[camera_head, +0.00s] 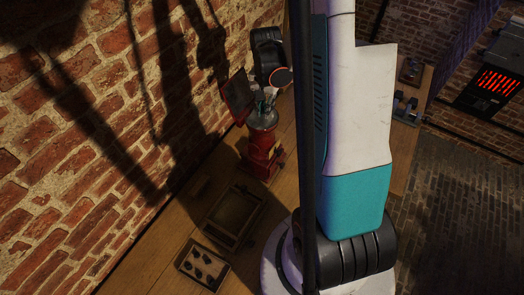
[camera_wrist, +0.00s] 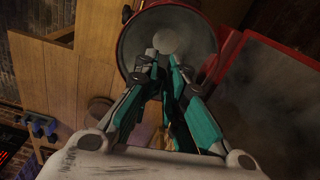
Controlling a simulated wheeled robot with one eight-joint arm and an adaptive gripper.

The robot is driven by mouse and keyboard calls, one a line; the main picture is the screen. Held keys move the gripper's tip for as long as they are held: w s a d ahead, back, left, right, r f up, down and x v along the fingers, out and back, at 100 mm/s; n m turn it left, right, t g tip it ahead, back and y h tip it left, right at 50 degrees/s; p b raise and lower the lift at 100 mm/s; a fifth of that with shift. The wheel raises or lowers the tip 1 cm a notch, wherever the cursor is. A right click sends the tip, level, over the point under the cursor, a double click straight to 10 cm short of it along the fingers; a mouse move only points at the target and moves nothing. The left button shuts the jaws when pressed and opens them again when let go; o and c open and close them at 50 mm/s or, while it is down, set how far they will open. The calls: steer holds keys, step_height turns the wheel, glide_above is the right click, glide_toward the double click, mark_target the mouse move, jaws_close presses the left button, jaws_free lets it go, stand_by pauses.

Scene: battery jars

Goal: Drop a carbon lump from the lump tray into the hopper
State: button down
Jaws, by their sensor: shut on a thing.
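The hopper (camera_wrist: 207,40) is a round grey bowl with a red rim in the wrist view. In the head view the hopper (camera_head: 263,119) tops a red machine. My gripper (camera_wrist: 166,62) points into the hopper's mouth, its fingertips within the rim as seen from the wrist. It is shut on a carbon lump, which is mostly hidden between the dark fingers. In the head view my gripper (camera_head: 265,100) is right above the hopper. The lump tray (camera_head: 222,284) stands at the lower left with several black lumps in it.
A dark panel with a red edge (camera_wrist: 272,95) stands close beside the hopper. A shallow rectangular tray (camera_head: 235,209) lies between the red machine and the lump tray. A brick wall (camera_head: 90,130) borders the wooden bench (camera_head: 150,255). My arm hides part of the bench.

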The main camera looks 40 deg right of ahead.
steer(key=c, duration=1.5)
jaws_free()
step_height(320, 180, up, 12)
steer(key=shift+r, duration=0.1)
